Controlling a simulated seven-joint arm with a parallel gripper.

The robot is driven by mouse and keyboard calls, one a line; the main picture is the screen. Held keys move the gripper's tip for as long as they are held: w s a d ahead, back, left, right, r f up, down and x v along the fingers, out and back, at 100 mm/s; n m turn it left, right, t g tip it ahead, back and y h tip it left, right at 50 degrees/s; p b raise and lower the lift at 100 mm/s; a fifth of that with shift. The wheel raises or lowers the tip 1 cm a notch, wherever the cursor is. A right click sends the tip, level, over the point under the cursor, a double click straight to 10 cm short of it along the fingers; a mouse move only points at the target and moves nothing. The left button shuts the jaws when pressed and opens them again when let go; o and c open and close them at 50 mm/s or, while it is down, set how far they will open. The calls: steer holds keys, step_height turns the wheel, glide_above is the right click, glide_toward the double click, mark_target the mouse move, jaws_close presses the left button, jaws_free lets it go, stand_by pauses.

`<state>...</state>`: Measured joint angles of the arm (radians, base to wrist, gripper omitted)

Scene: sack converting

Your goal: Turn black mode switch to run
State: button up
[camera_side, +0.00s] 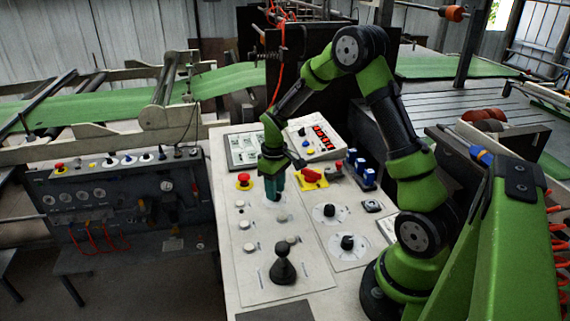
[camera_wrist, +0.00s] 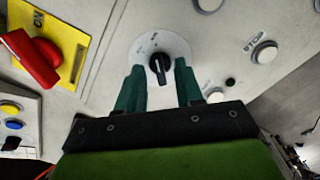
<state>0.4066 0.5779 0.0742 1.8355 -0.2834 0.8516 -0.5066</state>
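In the wrist view the black mode switch (camera_wrist: 159,67) sits on a round white dial plate (camera_wrist: 177,44) with small markings too blurred to read. Its pale pointer line stands nearly upright in the picture, tilted slightly left at the top. My gripper (camera_wrist: 160,72) is open, with one teal finger on each side of the switch and a visible gap on both sides. In the side view my gripper (camera_side: 275,190) points down at the panel, low over a white plate (camera_side: 284,201); the switch itself is hidden there by the fingers.
A red rotary handle (camera_side: 311,174) on a yellow plate and a red mushroom button (camera_side: 243,178) stand close by. White buttons (camera_wrist: 264,52) lie right of the dial in the wrist view. Black knobs (camera_side: 347,242) and a tall black joystick (camera_side: 283,268) stand nearer on the panel.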

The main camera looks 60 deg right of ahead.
step_height(320, 180, up, 17)
steer(key=shift+f, duration=0.15)
stand_by(0.5)
steer(key=s+a+r+m+t+y, duration=0.1)
steer(key=s+a+r+m+t, duration=0.1)
steer(key=s+a, duration=0.6)
steer(key=s+a+r+m+t+y, duration=0.1)
steer(key=s+a+r+t, duration=0.3)
steer(key=s+a, duration=0.3)
steer(key=a+t, duration=0.1)
steer(key=a, duration=0.1)
steer(key=shift+s+a+m, duration=0.3)
steer(key=shift+s+m, duration=0.1)
